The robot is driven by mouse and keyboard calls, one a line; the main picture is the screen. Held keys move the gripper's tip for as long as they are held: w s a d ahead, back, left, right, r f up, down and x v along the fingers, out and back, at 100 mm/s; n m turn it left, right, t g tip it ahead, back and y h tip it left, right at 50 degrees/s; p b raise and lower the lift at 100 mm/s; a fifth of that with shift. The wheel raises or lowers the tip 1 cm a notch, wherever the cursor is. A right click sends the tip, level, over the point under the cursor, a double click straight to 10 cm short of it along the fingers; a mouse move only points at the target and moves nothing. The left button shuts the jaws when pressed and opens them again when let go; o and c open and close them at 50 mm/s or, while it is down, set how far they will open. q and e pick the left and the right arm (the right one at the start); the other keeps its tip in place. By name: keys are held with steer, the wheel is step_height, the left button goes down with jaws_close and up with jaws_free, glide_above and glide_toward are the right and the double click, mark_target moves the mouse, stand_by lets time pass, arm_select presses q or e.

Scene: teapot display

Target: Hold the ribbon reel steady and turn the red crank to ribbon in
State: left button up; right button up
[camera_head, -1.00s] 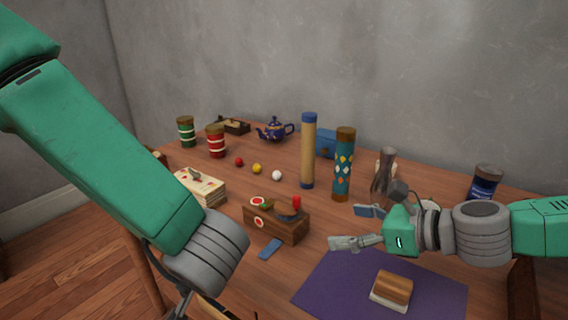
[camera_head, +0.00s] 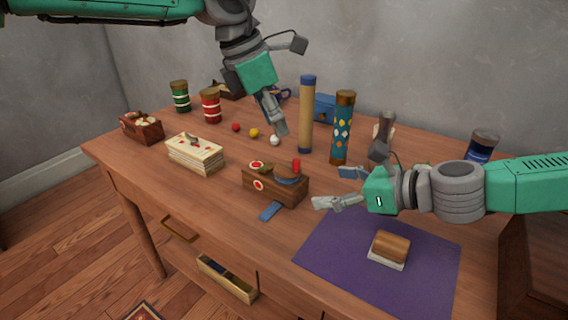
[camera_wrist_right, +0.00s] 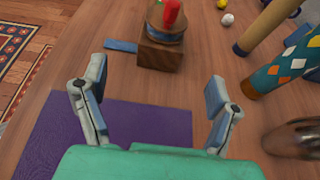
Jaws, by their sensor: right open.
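A purple mat (camera_head: 330,260) with a wood-topped block (camera_head: 390,248) lies at the front right. A tan tube (camera_head: 306,120) and a teal patterned tube (camera_head: 342,130) stand behind the reel. A decorated box (camera_head: 195,153) sits to its left. Small balls lie behind.

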mark_target(287, 184)
steer(key=x, duration=1.1)
steer(key=shift+w+a+f, duration=0.2)
steer(key=shift+w+a, duration=0.05)
